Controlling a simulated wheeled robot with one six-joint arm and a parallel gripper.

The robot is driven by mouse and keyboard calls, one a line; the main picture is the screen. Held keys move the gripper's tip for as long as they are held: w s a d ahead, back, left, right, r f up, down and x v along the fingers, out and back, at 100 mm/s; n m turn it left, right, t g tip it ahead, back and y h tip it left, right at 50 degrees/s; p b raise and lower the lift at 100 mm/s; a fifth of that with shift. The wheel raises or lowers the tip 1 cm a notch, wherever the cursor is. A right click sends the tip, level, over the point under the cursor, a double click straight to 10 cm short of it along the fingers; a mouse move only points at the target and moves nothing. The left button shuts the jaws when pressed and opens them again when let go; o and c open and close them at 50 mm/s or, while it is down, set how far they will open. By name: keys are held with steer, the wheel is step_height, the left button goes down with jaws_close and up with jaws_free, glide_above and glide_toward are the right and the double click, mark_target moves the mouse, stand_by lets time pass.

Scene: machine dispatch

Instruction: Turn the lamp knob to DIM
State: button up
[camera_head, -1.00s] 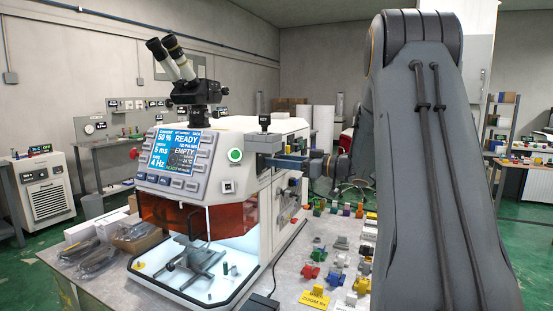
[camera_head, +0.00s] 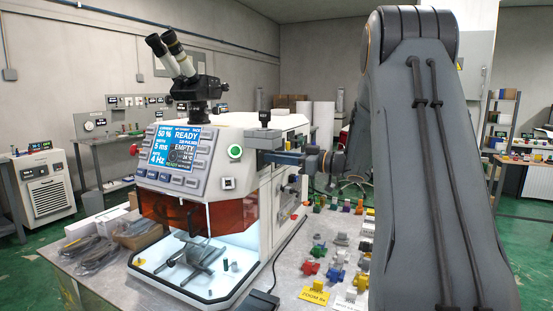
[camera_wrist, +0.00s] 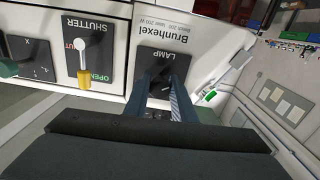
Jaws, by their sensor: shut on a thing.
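In the wrist view the black LAMP plate (camera_wrist: 151,58) shows upside down on the machine's white panel. My gripper (camera_wrist: 161,86) reaches onto this plate, its two blue-grey fingers shut on the lamp knob. The fingers hide most of the knob, so its pointer and setting cannot be read. In the head view my gripper (camera_head: 283,158) is at the upper right side of the white machine (camera_head: 245,205), and the knob cannot be made out there.
Beside the LAMP plate is the SHUTTER plate (camera_wrist: 99,37) with a gold-tipped lever (camera_wrist: 83,62). A green knob (camera_wrist: 8,67) is at the left edge. The bench beside the machine holds many small coloured parts (camera_head: 337,273) and a yellow label (camera_head: 314,296).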

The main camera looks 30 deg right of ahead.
steer(key=n+b, duration=0.4)
steer(key=n, duration=0.2)
steer(key=shift+f, duration=0.1)
steer(key=shift+n+b, duration=2.2)
steer(key=shift+n, duration=0.5)
steer(key=o, duration=1)
steer(key=b+v, duration=0.1)
steer(key=v, duration=0.6)
steer(key=shift+s+d+b, duration=0.25)
steer(key=shift+s+b, duration=0.05)
